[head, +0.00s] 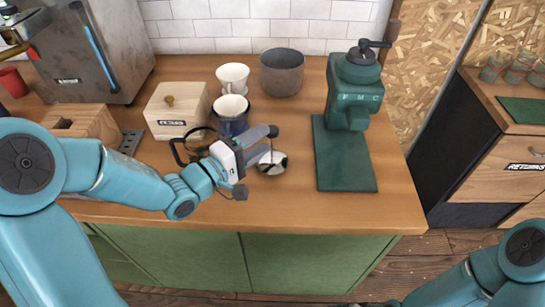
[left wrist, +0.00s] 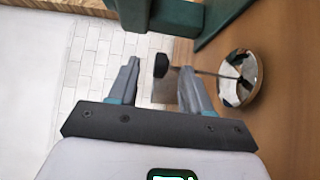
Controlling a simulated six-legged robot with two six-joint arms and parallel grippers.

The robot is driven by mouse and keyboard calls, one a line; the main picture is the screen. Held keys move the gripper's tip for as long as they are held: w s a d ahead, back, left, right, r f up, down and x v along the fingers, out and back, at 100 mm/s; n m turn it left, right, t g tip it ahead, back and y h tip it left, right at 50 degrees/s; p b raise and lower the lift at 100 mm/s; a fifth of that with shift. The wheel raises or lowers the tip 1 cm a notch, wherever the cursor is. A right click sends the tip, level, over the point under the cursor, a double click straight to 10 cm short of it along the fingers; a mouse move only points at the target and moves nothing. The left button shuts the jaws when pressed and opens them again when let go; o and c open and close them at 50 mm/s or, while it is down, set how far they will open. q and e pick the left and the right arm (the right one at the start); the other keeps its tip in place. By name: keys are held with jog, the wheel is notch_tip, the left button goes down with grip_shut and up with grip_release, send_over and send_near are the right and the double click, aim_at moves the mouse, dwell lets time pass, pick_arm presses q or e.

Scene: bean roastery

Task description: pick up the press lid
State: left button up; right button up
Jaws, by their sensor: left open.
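The press lid (head: 272,165) is a shiny metal disc on the wooden counter, with a thin rod rising to a black knob. In the left wrist view its disc (left wrist: 244,78) is at the right, with the rod pointing left to the knob. My left gripper (head: 263,144) is open at the lid's rod and knob, above the disc. In the left wrist view the knob appears between the open fingertips (left wrist: 160,66), and the right finger overlaps part of the rod. I cannot tell whether either finger touches it. My right gripper is not visible.
A dark-framed glass vessel (head: 181,152) is partly behind my left wrist. A blue cup (head: 231,124), white cup (head: 232,74), grey pot (head: 282,75) and wooden box (head: 177,105) stand behind. A green grinder (head: 346,155) stands right. Counter is clear in front of the lid.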

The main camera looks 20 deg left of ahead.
aim_at(277, 128)
pick_arm(q)
jog(key=x, duration=0.2)
jog(key=p+x, duration=0.1)
jog(key=x, duration=0.3)
jog(key=shift+w+a+f, duration=0.15)
jog(key=shift+w, duration=0.35)
jog(key=shift+s, duration=0.15)
jog(key=c, duration=0.8)
grip_shut()
